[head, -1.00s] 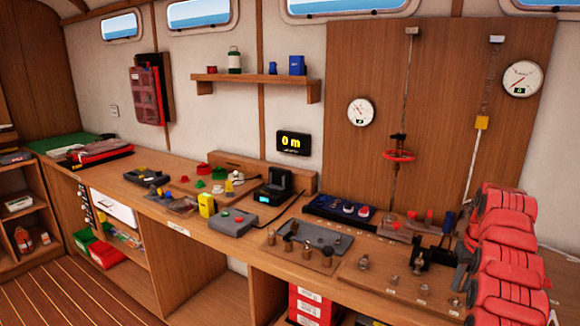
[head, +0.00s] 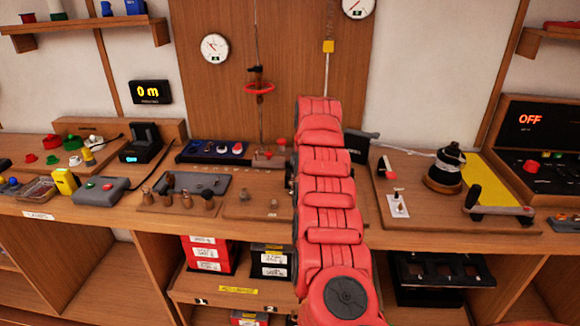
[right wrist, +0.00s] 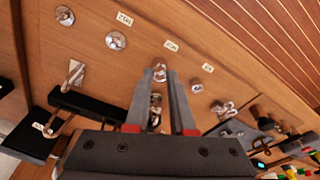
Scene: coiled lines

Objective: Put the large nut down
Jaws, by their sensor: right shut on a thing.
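In the right wrist view, my right gripper (right wrist: 158,74) is shut on a small shiny metal piece at its fingertips, which I take to be the large nut (right wrist: 159,67). The nut shows between the two grey fingers, close over the wooden board with paper labels. I cannot tell whether it touches the board. In the head view my red right arm reaches away over the bench and hides the gripper and the nut. My left gripper is in neither view.
Near the gripper are other metal pieces, one (right wrist: 116,40) to the left and one (right wrist: 197,86) to the right, and a black block (right wrist: 90,104). In the head view a grey tray (head: 212,182) lies left of my arm.

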